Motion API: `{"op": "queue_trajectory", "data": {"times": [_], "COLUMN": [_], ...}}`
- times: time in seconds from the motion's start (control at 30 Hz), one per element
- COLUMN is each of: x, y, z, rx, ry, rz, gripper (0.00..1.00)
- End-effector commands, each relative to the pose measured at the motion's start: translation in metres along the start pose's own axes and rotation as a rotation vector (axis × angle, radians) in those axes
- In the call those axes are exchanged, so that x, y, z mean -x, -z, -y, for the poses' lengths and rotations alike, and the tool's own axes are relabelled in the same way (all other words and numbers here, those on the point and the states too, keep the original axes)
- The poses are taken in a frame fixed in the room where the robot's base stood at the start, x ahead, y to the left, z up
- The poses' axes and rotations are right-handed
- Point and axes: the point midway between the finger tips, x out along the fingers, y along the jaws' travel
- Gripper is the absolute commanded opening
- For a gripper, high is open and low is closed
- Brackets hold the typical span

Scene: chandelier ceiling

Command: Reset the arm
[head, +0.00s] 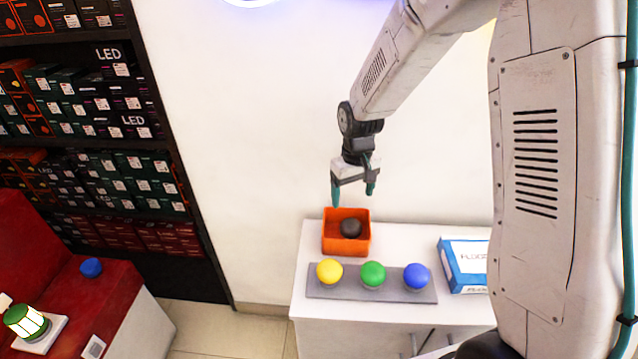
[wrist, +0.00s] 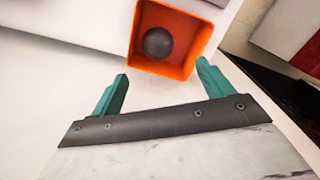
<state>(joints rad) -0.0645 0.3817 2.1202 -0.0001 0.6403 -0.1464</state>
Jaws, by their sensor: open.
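My gripper (head: 353,192) hangs from my arm above the orange box, with its teal fingers apart and nothing between them. In the wrist view my gripper (wrist: 160,88) is open, its two fingers pointing toward the box. The orange box (head: 346,248) stands on the white cabinet, and a dark round object (head: 351,227) lies in it. The orange box (wrist: 137,30) and the dark round object (wrist: 158,43) also show in the wrist view, beyond the fingertips.
A grey board (head: 372,292) holds yellow (head: 329,271), green (head: 373,273) and blue (head: 417,275) round buttons on the white cabinet (head: 313,300). A blue-and-white carton (head: 463,266) lies to the right. A shelf of boxes (head: 85,110) and a red seat-like surface (head: 60,255) are at left.

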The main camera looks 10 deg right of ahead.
Motion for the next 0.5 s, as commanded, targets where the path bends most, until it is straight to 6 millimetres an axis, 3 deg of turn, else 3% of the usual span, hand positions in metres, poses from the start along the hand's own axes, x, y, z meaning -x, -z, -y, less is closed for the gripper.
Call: {"op": "queue_trajectory", "data": {"times": [0.17, 0.27, 0.5], "x": [0.0, -0.004, 0.059], "y": [-0.006, -0.031, -0.1], "z": [0.001, 0.005, 0.012], "rx": [-0.012, -0.031, -0.084], "ry": [0.004, 0.014, 0.021], "rz": [0.027, 0.107, 0.191], "gripper": [0.79, 0.79, 0.79]}}
